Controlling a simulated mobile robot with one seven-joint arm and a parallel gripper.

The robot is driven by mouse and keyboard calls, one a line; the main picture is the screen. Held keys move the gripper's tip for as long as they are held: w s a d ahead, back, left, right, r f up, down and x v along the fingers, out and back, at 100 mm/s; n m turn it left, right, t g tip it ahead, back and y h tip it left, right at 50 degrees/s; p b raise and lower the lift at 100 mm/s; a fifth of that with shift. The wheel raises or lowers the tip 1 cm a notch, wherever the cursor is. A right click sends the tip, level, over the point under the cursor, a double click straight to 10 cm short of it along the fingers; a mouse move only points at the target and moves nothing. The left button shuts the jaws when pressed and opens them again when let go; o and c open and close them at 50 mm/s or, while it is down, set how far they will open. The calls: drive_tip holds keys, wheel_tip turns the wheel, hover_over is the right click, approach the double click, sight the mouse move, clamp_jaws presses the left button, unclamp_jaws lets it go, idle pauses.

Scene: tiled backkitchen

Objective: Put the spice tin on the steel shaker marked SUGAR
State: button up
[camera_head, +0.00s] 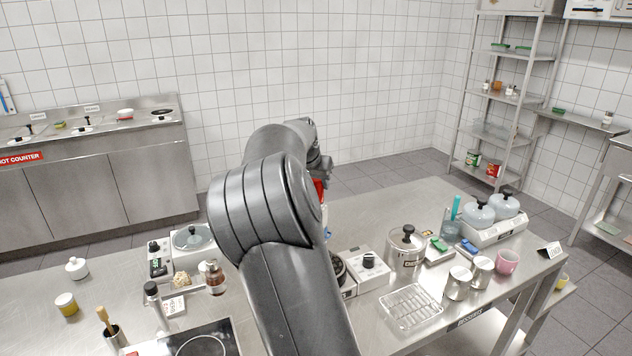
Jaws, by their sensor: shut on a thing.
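My arm fills the middle of the view and hides most of my gripper (322,172), which shows only as a dark edge at the arm's right side. Just below it a small part of a red thing (319,189) shows, in line with the spice tin held in the shut jaws. The rest of the tin and the fingertips are hidden. Two steel shakers, one in front (459,283) and one behind (482,270), stand close together on the right part of the steel table. I cannot read which is marked SUGAR. The held thing is up and left of them, apart.
A pink mug (507,262) stands right of the shakers. The table's far middle is clear.

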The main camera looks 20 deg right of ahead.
drive_tip(key=o, duration=1)
drive_tip(key=shift+f, duration=0.1)
drive_tip(key=v, duration=1.2)
drive_tip(key=s+a+f+n+y, duration=0.1)
drive_tip(key=s+a+f+n, duration=0.2)
drive_tip(key=s, duration=0.9)
drive_tip(key=s+a+f+n+y, duration=0.2)
drive_tip(key=s+a, duration=0.6)
drive_tip(key=s, duration=0.5)
drive_tip(key=s+a+f+n+t+y, duration=0.1)
drive_tip(key=s+a+f+n, duration=0.3)
drive_tip(key=s, duration=0.8)
drive_tip(key=shift+s+a+f+y, duration=0.3)
drive_tip(key=shift+a+f, duration=0.3)
drive_tip(key=shift+a, duration=0.15)
